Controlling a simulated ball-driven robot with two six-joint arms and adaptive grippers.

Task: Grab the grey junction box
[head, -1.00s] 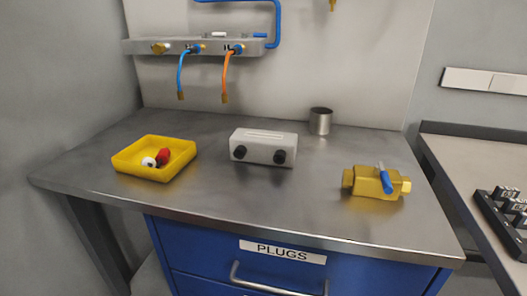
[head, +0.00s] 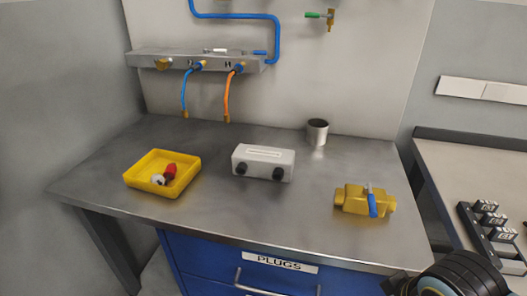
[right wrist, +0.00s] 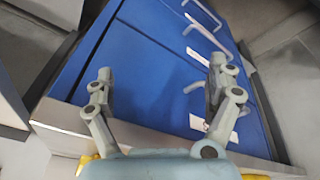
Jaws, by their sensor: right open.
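The grey junction box (head: 263,162), a light grey block with two black round fittings on its front, stands on the middle of the metal workbench (head: 225,205). In the head view a part of my right arm shows at the bottom right, in front of the bench and well apart from the box. In the right wrist view my right gripper (right wrist: 163,82) is open, with nothing between its fingers. It faces the blue drawer front (right wrist: 150,60). The junction box does not show in that view. My left gripper is in neither view.
A yellow tray (head: 133,184) with a red and a white piece sits left of the box. A brass valve (head: 351,199) with a blue handle lies right. A metal cup (head: 317,132) stands behind. Blue (head: 184,93) and orange (head: 228,98) hoses hang above the back.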

